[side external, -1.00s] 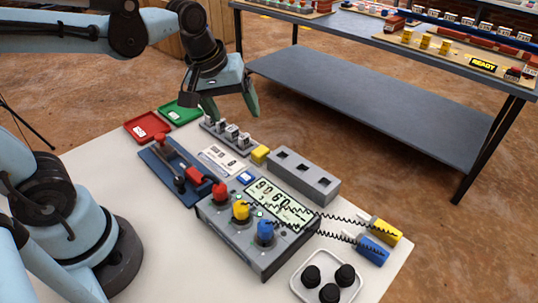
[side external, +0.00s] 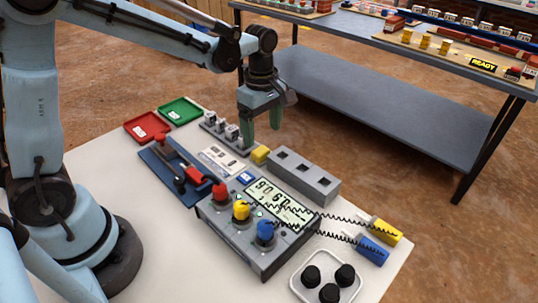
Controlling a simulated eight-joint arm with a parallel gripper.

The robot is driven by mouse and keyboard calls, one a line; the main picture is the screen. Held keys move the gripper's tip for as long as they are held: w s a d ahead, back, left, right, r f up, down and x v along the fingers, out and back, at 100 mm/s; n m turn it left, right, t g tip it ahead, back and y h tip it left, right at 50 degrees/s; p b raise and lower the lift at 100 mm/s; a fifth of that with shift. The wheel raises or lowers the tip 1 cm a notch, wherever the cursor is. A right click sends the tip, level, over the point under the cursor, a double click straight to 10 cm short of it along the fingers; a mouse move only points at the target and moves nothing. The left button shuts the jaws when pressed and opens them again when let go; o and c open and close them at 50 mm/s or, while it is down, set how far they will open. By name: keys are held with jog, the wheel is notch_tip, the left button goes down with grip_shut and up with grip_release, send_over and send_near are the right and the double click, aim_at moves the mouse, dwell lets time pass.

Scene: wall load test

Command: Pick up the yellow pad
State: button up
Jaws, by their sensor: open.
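A larger yellow piece (side external: 385,231) on a black coiled cord lies at the table's right edge, beside a similar blue piece (side external: 371,250). I cannot tell which yellow thing is the pad. My gripper (side external: 262,135) is open and empty, pointing down with its fingers apart. In the picture it shows just above the small yellow block; the exact height gap is unclear. The larger yellow piece is well to its right.
A grey rack with several metal pieces (side external: 221,130) stands just left of my gripper. A grey console (side external: 258,226) with coloured knobs and a display is in front. Red (side external: 147,127) and green (side external: 180,111) trays lie at the back left. A white tray (side external: 300,285) holds black knobs.

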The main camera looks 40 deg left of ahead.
aim_at(261, 150)
jog(key=shift+a+f, duration=0.2)
jog(key=shift+f, duration=1.7)
jog(key=shift+a+f, duration=0.15)
jog(key=shift+f, duration=1.75)
jog(key=c, duration=1.2)
jog(key=shift+r, duration=0.15)
jog(key=shift+r, duration=0.55)
jog(key=r, duration=0.2)
jog(key=d+r, duration=0.1)
jog(key=shift+s+r, duration=0.15)
jog(key=shift+s, duration=0.15)
jog(key=s+d+r, duration=0.2)
jog(key=d, duration=0.1)
jog(key=s+d+r, duration=0.1)
jog(key=d+r, duration=0.1)
jog(key=d, duration=0.1)
jog(key=s+d+r, duration=0.2)
jog(key=shift+s+d+r, duration=0.15)
jog(key=shift+s+d, duration=0.2)
jog(key=shift+d, duration=0.05)
